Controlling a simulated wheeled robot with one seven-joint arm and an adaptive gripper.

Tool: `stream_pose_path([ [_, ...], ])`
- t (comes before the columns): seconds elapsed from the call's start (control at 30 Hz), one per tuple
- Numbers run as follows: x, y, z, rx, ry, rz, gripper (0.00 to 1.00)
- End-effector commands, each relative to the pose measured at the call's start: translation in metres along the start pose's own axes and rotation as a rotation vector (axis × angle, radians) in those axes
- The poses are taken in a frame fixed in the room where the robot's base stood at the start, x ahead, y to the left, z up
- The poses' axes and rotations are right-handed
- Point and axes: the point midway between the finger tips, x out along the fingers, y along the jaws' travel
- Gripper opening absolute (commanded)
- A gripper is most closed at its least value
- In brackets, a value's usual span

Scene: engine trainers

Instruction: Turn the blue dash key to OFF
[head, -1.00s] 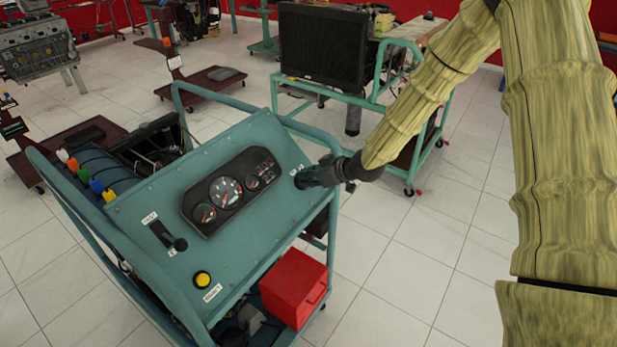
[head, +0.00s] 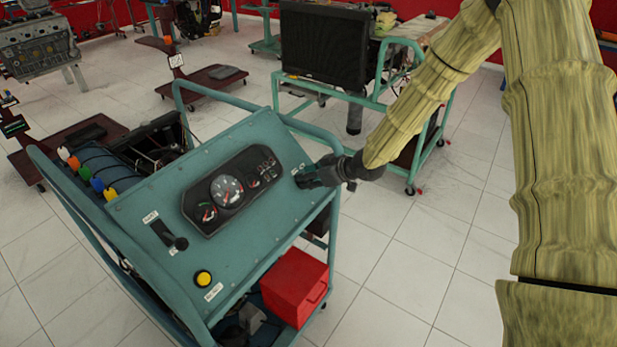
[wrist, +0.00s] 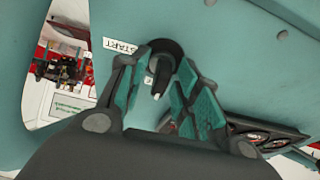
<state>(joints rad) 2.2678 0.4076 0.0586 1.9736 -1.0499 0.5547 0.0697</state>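The dash switch (wrist: 165,50) is a round black part on the teal panel, beside a white START label (wrist: 121,47). A dark key-like piece with a pale tip (wrist: 157,82) sticks out from it towards the wrist camera; I cannot make out blue on it. My gripper (wrist: 160,85) has its two teal-padded fingers on either side of this piece, with gaps visible, so it looks open around it. In the head view my gripper (head: 315,174) is at the panel's upper right edge and hides the key.
The sloped teal dash panel (head: 240,255) carries a gauge cluster (head: 229,190), a black lever (head: 167,234) and a yellow button (head: 203,278). A red box (head: 294,287) sits below its right side. A teal tube frame (head: 185,88) surrounds the stand. Floor to the right is clear.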

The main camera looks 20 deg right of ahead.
Motion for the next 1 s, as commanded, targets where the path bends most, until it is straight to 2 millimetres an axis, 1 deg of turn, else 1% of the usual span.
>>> stream_pose_path([
  [0.17, -0.005, 0.001, -0.001, 0.000, 0.001, 0.001, 0.32],
  [0.27, -0.014, 0.001, -0.001, 0.000, 0.001, 0.001, 0.32],
  [0.8, -0.089, 0.000, -0.001, 0.000, 0.002, -0.001, 0.32],
  [1.0, -0.109, 0.000, -0.001, 0.000, 0.001, -0.001, 0.32],
])
